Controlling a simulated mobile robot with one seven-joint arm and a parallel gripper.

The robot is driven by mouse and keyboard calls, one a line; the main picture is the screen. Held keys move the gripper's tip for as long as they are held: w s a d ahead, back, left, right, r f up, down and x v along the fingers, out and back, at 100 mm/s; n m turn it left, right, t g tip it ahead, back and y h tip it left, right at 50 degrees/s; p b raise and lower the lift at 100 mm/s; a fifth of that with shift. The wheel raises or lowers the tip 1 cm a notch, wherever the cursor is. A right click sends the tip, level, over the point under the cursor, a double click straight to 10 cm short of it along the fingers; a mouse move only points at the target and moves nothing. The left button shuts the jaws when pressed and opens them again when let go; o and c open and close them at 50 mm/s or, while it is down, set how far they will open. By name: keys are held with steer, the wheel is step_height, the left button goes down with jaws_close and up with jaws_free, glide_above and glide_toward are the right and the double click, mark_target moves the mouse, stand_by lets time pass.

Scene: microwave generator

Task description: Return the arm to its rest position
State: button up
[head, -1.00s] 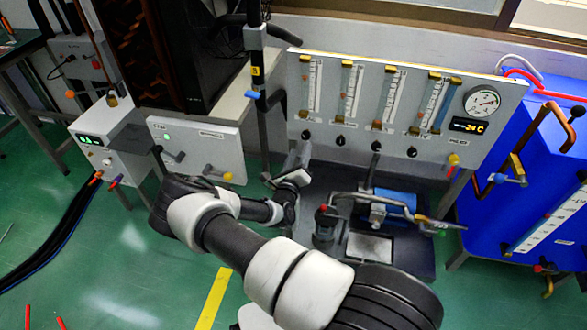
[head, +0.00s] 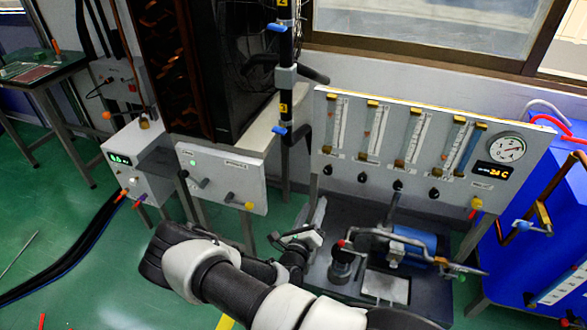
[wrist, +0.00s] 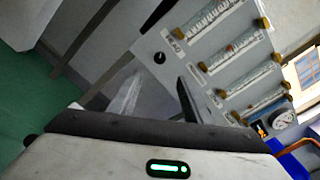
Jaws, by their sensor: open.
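My arm reaches up from the bottom edge of the head view and bends to the right at its white and black elbow. My gripper (head: 298,234) is at its end, open, with nothing seen between its fingers. It is in front of the flowmeter panel's lower left, near the pump unit. In the wrist view a dark finger (wrist: 187,99) stands in front of the panel. The rest of the gripper's inside is hidden by its own housing.
The flowmeter panel (head: 405,180) stands behind. The pump unit (head: 415,245) is right of the gripper, and a blue tank (head: 525,250) is far right. A grey control box (head: 222,178) and a black vertical pipe (head: 287,100) are close by.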

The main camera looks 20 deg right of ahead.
steer(key=s+d+r+m+g, duration=0.2)
steer(key=s+r+m+g, duration=0.65)
steer(key=r+m, duration=0.45)
steer(key=s+d+r+m+g, duration=0.1)
steer(key=s+r+m+g, duration=0.75)
steer(key=m, duration=0.65)
steer(key=s+a+r+m+t+y, duration=0.4)
steer(key=s+a+r+m+y, duration=0.15)
steer(key=r, duration=0.35)
steer(key=s+a+r+m+t+y, duration=0.3)
steer(key=s+a+r+m+y, duration=0.15)
steer(key=a+r, duration=0.35)
step_height(320, 180, up, 21)
steer(key=p, duration=1.9)
steer(key=shift+s+d+n+t+p, duration=0.3)
steer(key=shift+s+d+p, duration=0.05)
steer(key=shift+s+p, duration=0.05)
steer(key=shift+f, duration=0.1)
